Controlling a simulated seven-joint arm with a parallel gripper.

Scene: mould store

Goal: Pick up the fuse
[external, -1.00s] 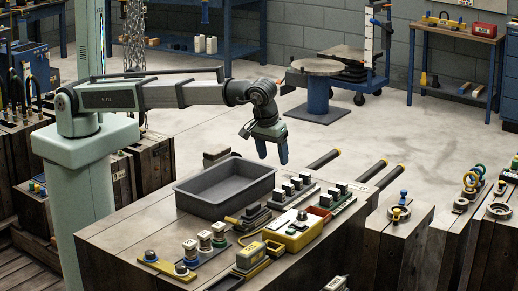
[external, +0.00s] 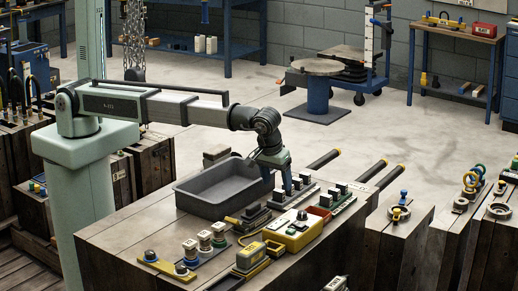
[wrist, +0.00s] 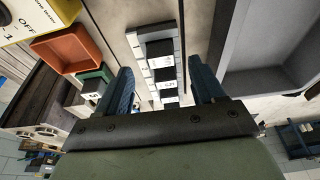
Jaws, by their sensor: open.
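Small black fuse-like blocks with pale faces stand in a row on a light strip in the external view; one fuse (external: 297,184) is near my gripper (external: 281,188). I cannot tell which one the task means. In the wrist view the strip runs between the two blue fingers of my gripper (wrist: 163,74), with a dark fuse (wrist: 159,52) near its far end and others closer in. My gripper is open, pointing down over the row, with nothing visibly held. The palm hides the near end of the strip.
A grey bin (external: 222,207) stands left of the row. A second row on a green strip (external: 328,207), a yellow box (external: 293,236) and an orange-red tray (wrist: 76,48) lie on the other side. Several knobs stand on the bench's front left.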

